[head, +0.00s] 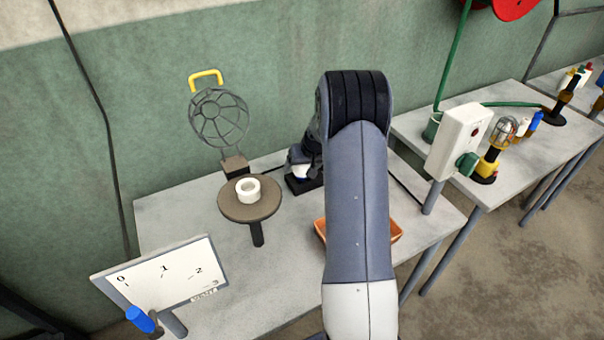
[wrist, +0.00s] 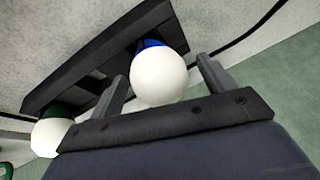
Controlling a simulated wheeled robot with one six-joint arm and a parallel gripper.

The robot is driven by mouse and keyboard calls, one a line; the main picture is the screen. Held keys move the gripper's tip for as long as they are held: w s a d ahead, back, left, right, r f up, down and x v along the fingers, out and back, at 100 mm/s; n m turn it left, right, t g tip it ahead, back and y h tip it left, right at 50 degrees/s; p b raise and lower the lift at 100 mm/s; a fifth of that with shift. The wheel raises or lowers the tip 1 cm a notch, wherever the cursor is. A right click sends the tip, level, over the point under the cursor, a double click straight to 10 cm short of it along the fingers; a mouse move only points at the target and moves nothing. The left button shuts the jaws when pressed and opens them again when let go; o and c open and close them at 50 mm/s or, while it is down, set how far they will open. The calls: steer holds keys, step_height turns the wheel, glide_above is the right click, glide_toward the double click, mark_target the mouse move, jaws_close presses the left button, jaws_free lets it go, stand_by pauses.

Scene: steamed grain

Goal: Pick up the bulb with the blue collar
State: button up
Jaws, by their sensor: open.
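The bulb with the blue collar (wrist: 158,78) has a round white globe and sits with its collar at a dark rack (wrist: 85,62) in the wrist view. My gripper (wrist: 162,70) is open, with one finger on each side of this bulb. A small gap shows on both sides, so it does not look gripped. A second white bulb with a dark green collar (wrist: 50,135) is at the rack's other end, outside the fingers. In the head view, my arm hides most of the rack (head: 300,187) and the bulbs.
A round stand with a white ring (head: 248,190) and a wire cage lamp guard (head: 219,118) are left of my arm. An orange tray (head: 320,228) is partly behind it. A dial board (head: 165,275) stands at front left, a white switch box (head: 458,140) at right.

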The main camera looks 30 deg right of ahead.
steer(key=shift+w+f, duration=0.1)
steer(key=shift+f, duration=0.2)
steer(key=c, duration=1.1)
